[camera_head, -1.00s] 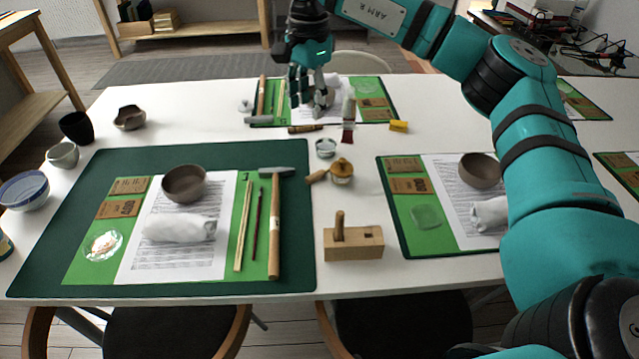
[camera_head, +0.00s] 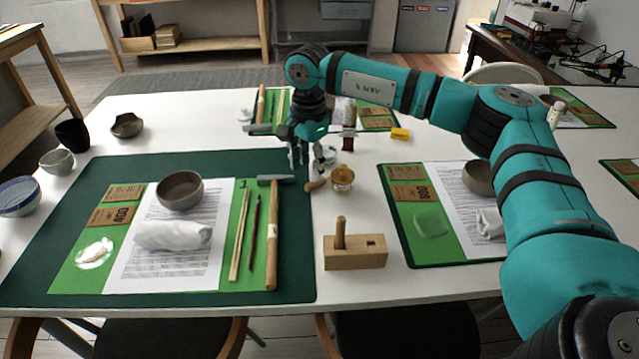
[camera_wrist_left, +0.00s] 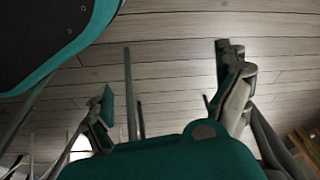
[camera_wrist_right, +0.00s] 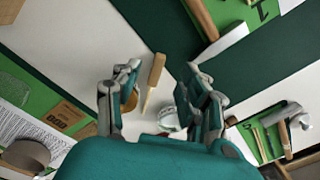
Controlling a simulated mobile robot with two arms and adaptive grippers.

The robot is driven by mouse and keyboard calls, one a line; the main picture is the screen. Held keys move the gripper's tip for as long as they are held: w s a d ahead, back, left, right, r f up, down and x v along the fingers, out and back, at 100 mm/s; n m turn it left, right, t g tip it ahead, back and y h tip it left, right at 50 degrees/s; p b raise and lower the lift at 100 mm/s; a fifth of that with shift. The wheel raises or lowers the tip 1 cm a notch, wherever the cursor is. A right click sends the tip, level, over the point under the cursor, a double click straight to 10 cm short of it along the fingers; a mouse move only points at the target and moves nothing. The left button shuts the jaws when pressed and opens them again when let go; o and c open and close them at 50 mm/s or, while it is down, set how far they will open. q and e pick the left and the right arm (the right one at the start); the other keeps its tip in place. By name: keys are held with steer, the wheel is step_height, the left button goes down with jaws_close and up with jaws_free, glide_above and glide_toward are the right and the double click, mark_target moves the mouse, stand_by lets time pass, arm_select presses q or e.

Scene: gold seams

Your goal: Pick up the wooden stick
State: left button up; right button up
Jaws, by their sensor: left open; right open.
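A thin pale wooden stick (camera_head: 240,236) lies on the green sheet of the near-left place setting. It is beside a dark red thin tool (camera_head: 254,232) and a hammer (camera_head: 272,235) with a wooden handle. My right gripper (camera_head: 304,168) is open and empty, pointing down above the table, beyond and to the right of the stick. In the right wrist view its fingers (camera_wrist_right: 162,78) are apart, with a wooden-handled tool (camera_wrist_right: 153,83) below between them. My left gripper (camera_wrist_left: 165,85) is open and empty above the plank floor, outside the head view.
A grey bowl (camera_head: 180,190) and a white wrapped bundle (camera_head: 172,236) lie left of the stick. A wooden block with a peg (camera_head: 355,252) stands to the right. A small amber jar (camera_head: 342,178) is close to my right gripper.

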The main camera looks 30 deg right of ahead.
mark_target(309, 185)
step_height(309, 185, down, 4)
steer(key=shift+d+f, duration=0.1)
steer(key=shift+f, duration=0.05)
steer(key=shift+w+f, duration=0.1)
steer(key=shift+f, duration=0.45)
arm_select(q)
steer(key=shift+w+r, duration=0.3)
steer(key=shift+r, duration=0.5)
arm_select(e)
steer(key=c, duration=0.9)
